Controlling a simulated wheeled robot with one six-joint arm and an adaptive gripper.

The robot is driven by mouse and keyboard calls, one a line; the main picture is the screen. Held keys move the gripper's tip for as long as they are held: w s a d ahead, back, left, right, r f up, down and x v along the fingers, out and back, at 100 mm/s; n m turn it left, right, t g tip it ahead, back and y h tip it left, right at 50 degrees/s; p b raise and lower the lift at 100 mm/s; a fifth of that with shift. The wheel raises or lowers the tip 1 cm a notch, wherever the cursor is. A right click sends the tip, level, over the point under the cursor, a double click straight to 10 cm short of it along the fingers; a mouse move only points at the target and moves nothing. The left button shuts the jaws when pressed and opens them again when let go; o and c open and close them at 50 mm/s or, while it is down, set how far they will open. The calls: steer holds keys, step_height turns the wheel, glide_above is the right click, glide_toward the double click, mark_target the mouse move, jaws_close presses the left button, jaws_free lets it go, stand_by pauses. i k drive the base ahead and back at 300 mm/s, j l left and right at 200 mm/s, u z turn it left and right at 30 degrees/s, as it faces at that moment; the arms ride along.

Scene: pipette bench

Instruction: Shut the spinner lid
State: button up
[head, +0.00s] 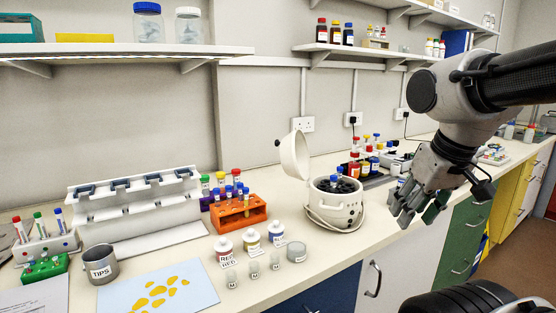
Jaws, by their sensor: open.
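The spinner (334,209) is a small round white machine on the bench, right of the middle in the head view. Its lid (294,157) is raised and stands near upright at the back left of the bowl. Tubes with blue caps (336,179) show in the open bowl. My gripper (418,216) is open and empty, pointing down to the right of the spinner, apart from it and from the lid. It appears near the front edge of the bench.
An orange rack (239,212) with tubes stands left of the spinner. Labelled bottles (223,249) and small vials stand in front of the rack. More coloured bottles (355,168) stand behind the spinner. A shelf (370,49) hangs above.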

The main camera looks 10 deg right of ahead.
mark_target(294, 151)
steer(key=k+j+z, duration=0.35)
steer(key=k+j, duration=0.55)
steer(key=k, duration=0.5)
steer(key=i+j+u, duration=0.15)
steer(key=i+j, duration=0.15)
steer(key=i, duration=0.2)
steer(key=i+j+u, duration=0.2)
steer(key=i, duration=0.3)
